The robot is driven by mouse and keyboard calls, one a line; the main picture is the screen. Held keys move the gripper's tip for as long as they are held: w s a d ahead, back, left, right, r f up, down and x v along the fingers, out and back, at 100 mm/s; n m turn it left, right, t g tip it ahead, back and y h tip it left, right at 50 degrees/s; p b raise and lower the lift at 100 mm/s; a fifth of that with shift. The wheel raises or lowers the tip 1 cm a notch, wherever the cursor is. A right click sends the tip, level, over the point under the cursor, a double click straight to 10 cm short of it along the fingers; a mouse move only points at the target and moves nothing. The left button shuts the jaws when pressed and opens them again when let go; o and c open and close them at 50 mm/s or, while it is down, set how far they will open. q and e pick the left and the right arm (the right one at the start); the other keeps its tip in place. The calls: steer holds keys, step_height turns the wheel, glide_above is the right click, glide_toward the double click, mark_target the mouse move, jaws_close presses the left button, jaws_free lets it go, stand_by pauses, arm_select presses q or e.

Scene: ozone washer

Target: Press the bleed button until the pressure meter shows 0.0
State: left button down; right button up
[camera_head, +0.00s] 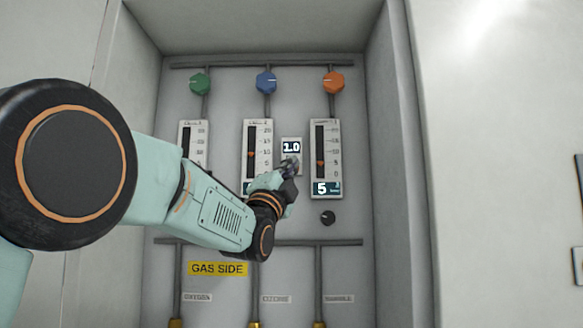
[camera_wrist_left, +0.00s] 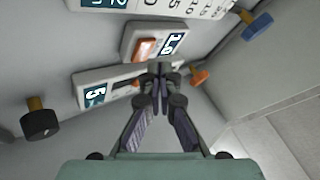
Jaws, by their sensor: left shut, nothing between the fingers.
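The pressure meter (camera_head: 291,147) is a small white box on the back panel, and its display reads 1.0. It also shows tilted in the left wrist view (camera_wrist_left: 173,43), with an orange-red button (camera_wrist_left: 145,49) beside the display. I take this to be the bleed button; in the head view my gripper hides that spot. My left gripper (camera_head: 290,167) is shut and empty, with its fingertips just below the display. In the left wrist view its fingertips (camera_wrist_left: 160,68) are close to the button's edge; I cannot tell whether they touch. My right gripper is not in view.
Flow gauges (camera_head: 326,145) flank the meter; the right one reads 5. Green (camera_head: 200,84), blue (camera_head: 266,82) and orange (camera_head: 333,83) knobs sit above. A black knob (camera_head: 328,218) is below right. Cabinet walls (camera_head: 397,150) enclose the recess. A yellow GAS SIDE label (camera_head: 218,269) is below.

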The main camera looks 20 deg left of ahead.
arm_select(q)
steer(key=shift+w+a, duration=0.1)
steer(key=shift+w, duration=0.25)
steer(key=shift+w, duration=0.15)
stand_by(0.3)
steer(key=shift+w+a+p, duration=0.15)
steer(key=shift+w+p, duration=0.2)
stand_by(0.6)
stand_by(0.3)
steer(key=shift+s+d+b, duration=0.25)
steer(key=shift+s+b, duration=0.5)
steer(key=shift+b, duration=0.15)
